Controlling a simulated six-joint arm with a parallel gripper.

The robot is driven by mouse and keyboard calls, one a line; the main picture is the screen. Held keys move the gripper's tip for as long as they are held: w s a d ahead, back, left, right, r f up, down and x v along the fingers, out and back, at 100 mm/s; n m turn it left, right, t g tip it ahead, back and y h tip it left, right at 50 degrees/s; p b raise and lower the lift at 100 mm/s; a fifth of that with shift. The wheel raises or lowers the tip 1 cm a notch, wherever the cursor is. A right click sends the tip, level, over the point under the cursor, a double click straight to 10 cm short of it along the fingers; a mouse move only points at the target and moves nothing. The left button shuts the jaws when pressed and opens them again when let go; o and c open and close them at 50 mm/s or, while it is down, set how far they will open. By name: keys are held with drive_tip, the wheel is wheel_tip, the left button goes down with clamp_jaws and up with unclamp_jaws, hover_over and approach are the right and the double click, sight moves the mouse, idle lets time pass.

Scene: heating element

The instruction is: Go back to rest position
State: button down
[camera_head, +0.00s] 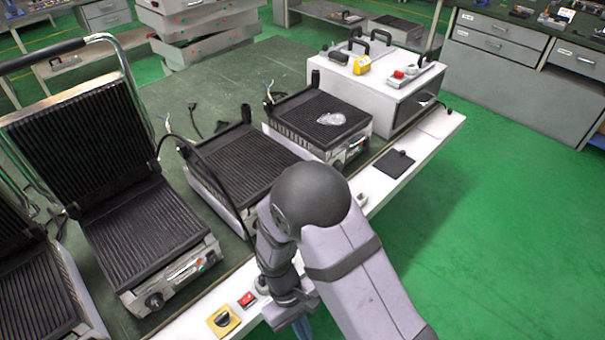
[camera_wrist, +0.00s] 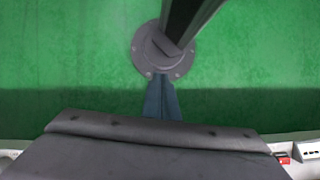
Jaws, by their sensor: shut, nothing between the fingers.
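My gripper (camera_head: 302,328) shows at the bottom of the head view, low beside the front edge of the workbench, partly cut off by the frame and partly hidden by my arm. In the wrist view its blue-grey fingers (camera_wrist: 162,98) lie together, shut and empty, pointing over the green floor. My arm is bent, with its dark rounded joint high in front of the bench. The fingers touch no object that I can see.
Contact grills stand on the green-topped bench (camera_head: 190,88); one open grill (camera_head: 135,235) is at left. A white box (camera_head: 375,85) stands at the back right. A yellow switch (camera_head: 223,320) and red switch (camera_head: 246,299) lie on the white front ledge. Floor (camera_head: 500,230) at right is clear.

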drive_tip(key=s+d+r+m+t+y, duration=0.15)
drive_tip(key=d+r+m, duration=0.25)
drive_tip(key=d+r, duration=0.5)
drive_tip(key=w+d+r+m+t+y, duration=0.1)
drive_tip(key=w+d+r+m+t, duration=0.1)
drive_tip(key=w+d+r, duration=0.3)
wheel_tip(320, 180, up, 2)
drive_tip(key=shift+r+m+t+y, duration=0.2)
drive_tip(key=shift+m+t+y, duration=0.15)
drive_tip(key=shift+m, duration=0.35)
